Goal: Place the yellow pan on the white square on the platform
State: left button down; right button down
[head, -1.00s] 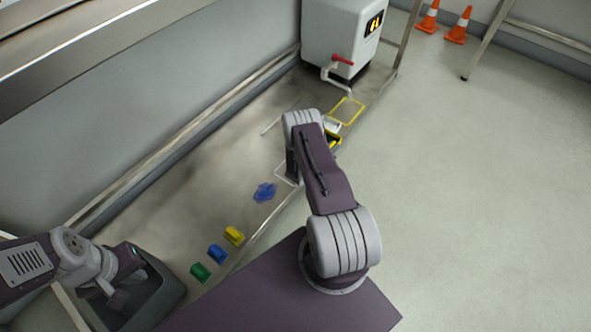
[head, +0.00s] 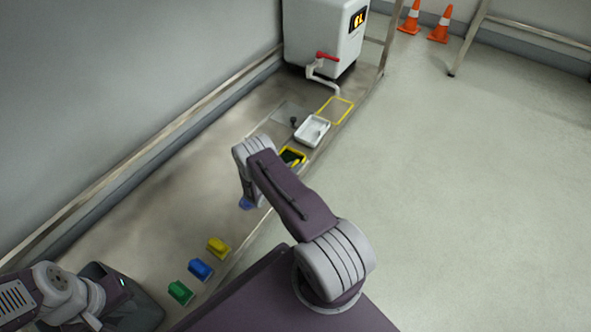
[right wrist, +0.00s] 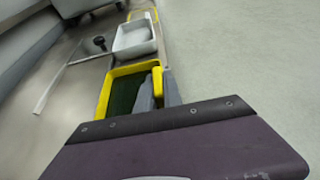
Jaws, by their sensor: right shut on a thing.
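The yellow pan (head: 303,152), a shallow tray with a dark green inside, shows in the head view just beyond my right wrist. It also shows in the right wrist view (right wrist: 103,100). My right gripper (right wrist: 158,92) is shut on the pan's yellow grip on its right side. In the head view my right arm hides that gripper and part of the pan. Whether the pan touches the platform (head: 175,190) I cannot tell. The white square is not clearly visible; my right arm covers that stretch of platform. My left gripper (head: 95,318) is at the lower left, its fingers unclear.
A white tray (head: 312,131) lies just beyond the pan, then a yellow outlined square (head: 336,109) below the white tank (head: 322,35). A dark knob (head: 294,121) stands left of the tray. Blue (head: 200,269), green (head: 180,291) and yellow (head: 218,247) blocks lie nearer.

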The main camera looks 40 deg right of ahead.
jog(key=c, duration=1.5)
grip_release()
